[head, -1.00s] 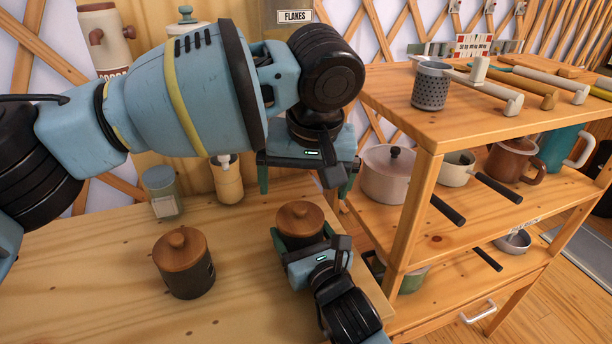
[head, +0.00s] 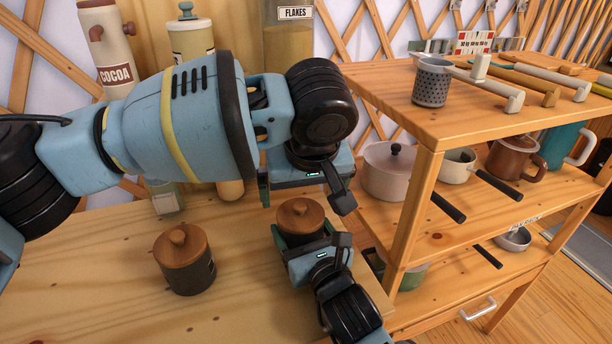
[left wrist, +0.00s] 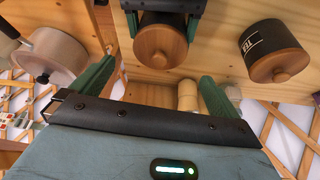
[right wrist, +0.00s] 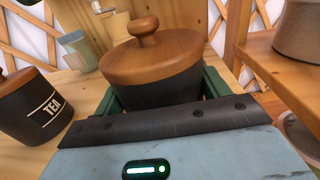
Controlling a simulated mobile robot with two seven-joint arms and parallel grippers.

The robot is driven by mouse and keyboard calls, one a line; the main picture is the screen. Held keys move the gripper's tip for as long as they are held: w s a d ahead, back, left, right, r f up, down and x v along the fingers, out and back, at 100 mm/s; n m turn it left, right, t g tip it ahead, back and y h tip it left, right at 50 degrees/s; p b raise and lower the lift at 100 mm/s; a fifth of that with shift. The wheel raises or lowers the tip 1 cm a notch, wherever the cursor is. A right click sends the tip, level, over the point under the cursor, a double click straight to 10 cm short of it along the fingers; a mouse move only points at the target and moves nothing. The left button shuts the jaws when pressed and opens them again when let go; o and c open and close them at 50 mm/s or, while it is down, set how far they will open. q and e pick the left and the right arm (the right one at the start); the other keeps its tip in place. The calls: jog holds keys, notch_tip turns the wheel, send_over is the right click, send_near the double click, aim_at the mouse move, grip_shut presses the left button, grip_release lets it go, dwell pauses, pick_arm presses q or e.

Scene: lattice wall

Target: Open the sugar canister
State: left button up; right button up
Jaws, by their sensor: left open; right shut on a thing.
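A dark canister with a round wooden lid and knob (head: 300,216) stands near the table's right edge; its label is hidden. It also shows in the left wrist view (left wrist: 160,46) and large in the right wrist view (right wrist: 155,62). Its lid is on. My right gripper (head: 303,240) is shut around its dark body, below the lid. My left gripper (head: 305,192) is open and empty, just above and behind the lid, fingers pointing down. A similar lidded canister (head: 185,262) stands to the left; the right wrist view shows its TEA label (right wrist: 40,106).
A cocoa container (head: 113,50), a flakes container (head: 288,35) and a small jar (head: 165,198) stand at the back. A wooden shelf (head: 430,110) with pots and mugs rises close on the right. The table's front left is clear.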

aim_at(301, 206)
pick_arm(q)
jog(key=x, duration=0.7)
jog(key=c, duration=1.1)
jog(key=shift+o, duration=0.2)
jog(key=shift+r, duration=0.3)
jog(key=shift+r, duration=0.75)
jog(key=shift+r, duration=0.2)
